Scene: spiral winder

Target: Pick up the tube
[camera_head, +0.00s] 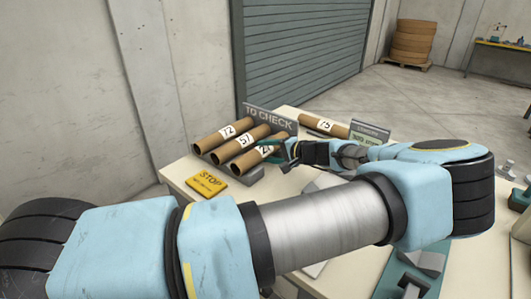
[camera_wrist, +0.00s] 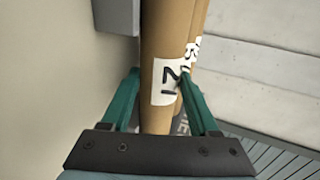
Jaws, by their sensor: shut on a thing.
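A brown cardboard tube labelled 21 (camera_head: 246,164) lies nearest in a row with the tube labelled 57 (camera_head: 235,147) and the tube labelled 72 (camera_head: 219,139), by the "TO CHECK" sign (camera_head: 268,117). My gripper (camera_head: 271,151) reaches it from the right, its green fingers around the tube. In the wrist view, tube 21 (camera_wrist: 160,110) runs between the two fingers of my gripper (camera_wrist: 159,76), which is shut on it. Another tube shows just behind it. I cannot tell whether tube 21 is lifted off its support.
A yellow STOP plate (camera_head: 206,183) lies on the pale table (camera_head: 178,176) in front of the row. A tube labelled 75 (camera_head: 324,125) lies farther back beside a green-and-grey sign (camera_head: 368,134). My arm hides much of the table's right part.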

